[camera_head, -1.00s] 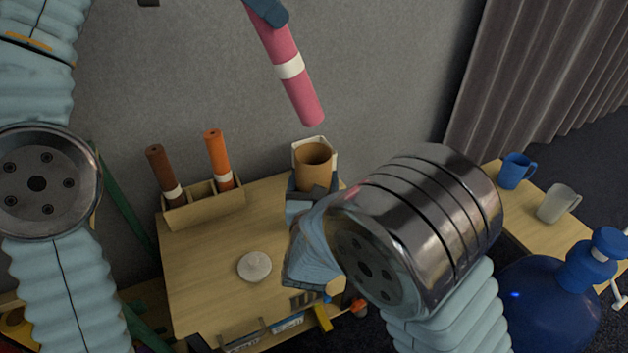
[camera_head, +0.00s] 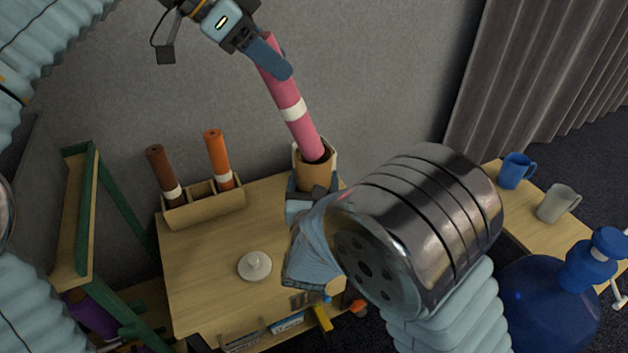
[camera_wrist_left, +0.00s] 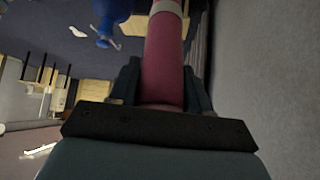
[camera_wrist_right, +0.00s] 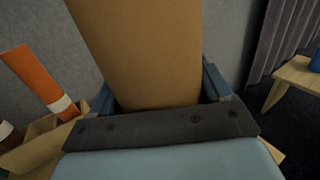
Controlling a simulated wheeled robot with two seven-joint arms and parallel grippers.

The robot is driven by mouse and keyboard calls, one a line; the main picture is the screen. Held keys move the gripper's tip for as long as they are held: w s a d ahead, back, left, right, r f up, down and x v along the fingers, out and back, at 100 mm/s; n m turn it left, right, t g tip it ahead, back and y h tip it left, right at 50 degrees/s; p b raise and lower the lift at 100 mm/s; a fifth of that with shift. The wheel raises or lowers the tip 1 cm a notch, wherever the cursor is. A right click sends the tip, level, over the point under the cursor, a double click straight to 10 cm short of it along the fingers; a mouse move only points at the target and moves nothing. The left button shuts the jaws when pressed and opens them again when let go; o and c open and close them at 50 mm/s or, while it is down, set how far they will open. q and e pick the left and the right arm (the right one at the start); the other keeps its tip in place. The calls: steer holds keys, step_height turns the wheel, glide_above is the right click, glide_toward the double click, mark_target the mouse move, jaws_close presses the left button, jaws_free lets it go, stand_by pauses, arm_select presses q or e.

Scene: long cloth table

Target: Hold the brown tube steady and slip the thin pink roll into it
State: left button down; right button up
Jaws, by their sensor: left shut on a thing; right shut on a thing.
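The pink roll (camera_head: 288,103), with a white band, slants down to the right in the head view. My left gripper (camera_head: 270,58) is shut on its upper part; the roll also shows between the fingers in the left wrist view (camera_wrist_left: 163,60). The roll's lower end is at the mouth of the brown tube (camera_head: 314,176) and appears to be inside it; how deep cannot be seen. My right gripper (camera_head: 312,196) is shut on the brown tube and holds it upright. The tube fills the middle of the right wrist view (camera_wrist_right: 145,50).
A wooden holder (camera_head: 205,208) with a dark brown roll (camera_head: 161,172) and an orange roll (camera_head: 217,158) stands left of the tube. A white round lid-like piece (camera_head: 255,266) lies on the table (camera_head: 200,270). A blue mug (camera_head: 516,170) and a grey mug (camera_head: 556,204) stand at right.

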arm_select(q)
steer(key=shift+f, duration=1.5)
steer(key=shift+c, duration=2.1)
jaws_free()
steer(key=v, duration=1.2)
arm_select(e)
steer(key=o, duration=1.1)
arm_select(q)
steer(key=shift+d, duration=0.1)
